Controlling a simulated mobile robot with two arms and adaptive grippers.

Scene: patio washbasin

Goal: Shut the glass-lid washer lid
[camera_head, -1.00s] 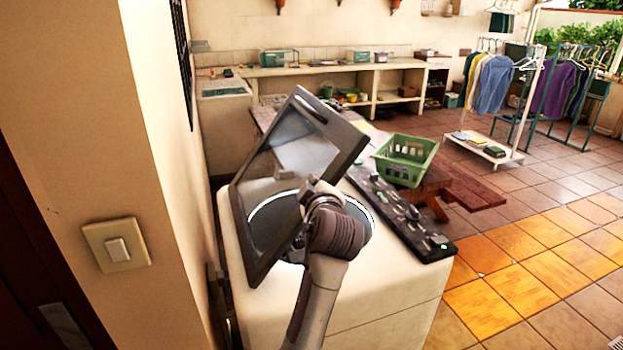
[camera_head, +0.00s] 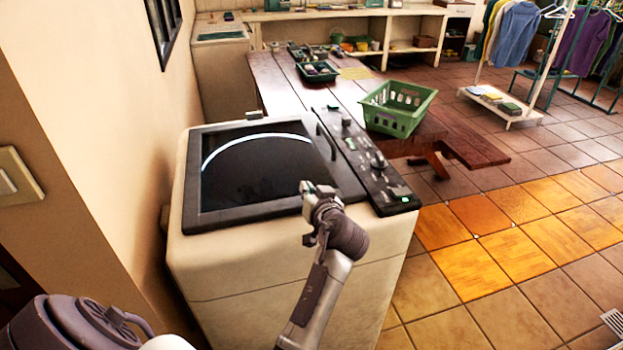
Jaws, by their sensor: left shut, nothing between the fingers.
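The white washer (camera_head: 285,255) stands against the wall at centre left. Its dark-framed glass lid (camera_head: 255,165) lies down flat over the top opening, and I see no gap under its edge from here. A curved light band shows through or on the glass. My left gripper (camera_head: 310,188) is at the front right corner of the lid, shut and empty, with its tips over or near the frame; I cannot tell if they touch it. My right gripper is out of view.
The black control panel (camera_head: 365,165) with knobs runs along the washer's right side. A green basket (camera_head: 397,110) sits on the wooden table (camera_head: 290,95) behind. A wall switch (camera_head: 15,178) is at left. The tiled floor (camera_head: 520,230) at right is clear.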

